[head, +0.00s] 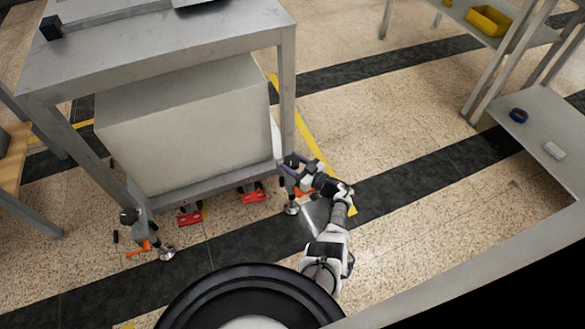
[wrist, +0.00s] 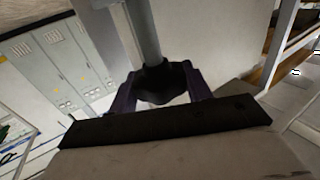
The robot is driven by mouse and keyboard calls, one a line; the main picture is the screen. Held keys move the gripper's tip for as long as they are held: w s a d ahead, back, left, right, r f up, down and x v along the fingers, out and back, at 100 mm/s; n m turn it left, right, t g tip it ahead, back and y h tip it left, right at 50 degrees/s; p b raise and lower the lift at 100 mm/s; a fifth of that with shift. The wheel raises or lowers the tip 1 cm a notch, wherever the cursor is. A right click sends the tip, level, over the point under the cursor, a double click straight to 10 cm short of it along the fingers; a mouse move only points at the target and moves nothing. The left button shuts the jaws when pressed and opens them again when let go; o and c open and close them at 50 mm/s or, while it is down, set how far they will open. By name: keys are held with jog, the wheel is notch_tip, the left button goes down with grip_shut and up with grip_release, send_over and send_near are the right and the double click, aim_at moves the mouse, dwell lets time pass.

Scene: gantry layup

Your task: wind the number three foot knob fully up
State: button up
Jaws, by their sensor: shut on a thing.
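A dark, lobed foot knob (wrist: 165,78) sits around a grey post in the wrist view. My gripper (wrist: 161,92) has its two purple fingers on either side of the knob and is shut on it. In the head view my gripper (head: 291,164) is at the near right leg of the grey frame (head: 288,85), above a round metal foot (head: 291,209). My gripper hides most of that knob there. No number shows on the knob. Another dark knob (head: 129,215) is on the near left leg, above a metal foot (head: 167,253) and an orange lever (head: 138,249).
A large pale block (head: 185,125) fills the frame's lower part. Red pieces (head: 190,218) stand on the floor under its near edge. A grey bench (head: 545,125) is at the right, and a shelf with a yellow bin (head: 489,20) is behind it. Floor between is clear.

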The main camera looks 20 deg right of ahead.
jog(key=n+g+y+b, duration=0.1)
jog(key=n+y+b, duration=0.1)
jog(key=b, duration=0.1)
jog(key=n+g+y+b, duration=0.1)
jog(key=g+y+b, duration=0.1)
jog(key=b, duration=0.1)
jog(key=shift+w+d+f+n+g+b, duration=0.1)
jog(key=shift+f+n+g+b, duration=0.2)
jog(key=shift+f+n+b, duration=0.1)
jog(key=shift+r+n+g+y+b, duration=0.2)
jog(key=shift+n+g+y+b, duration=0.3)
jog(key=shift+g+y+b, duration=0.4)
jog(key=shift+b, duration=0.4)
jog(key=shift+r+n, duration=0.2)
jog(key=shift+n, duration=0.1)
jog(key=o, duration=1)
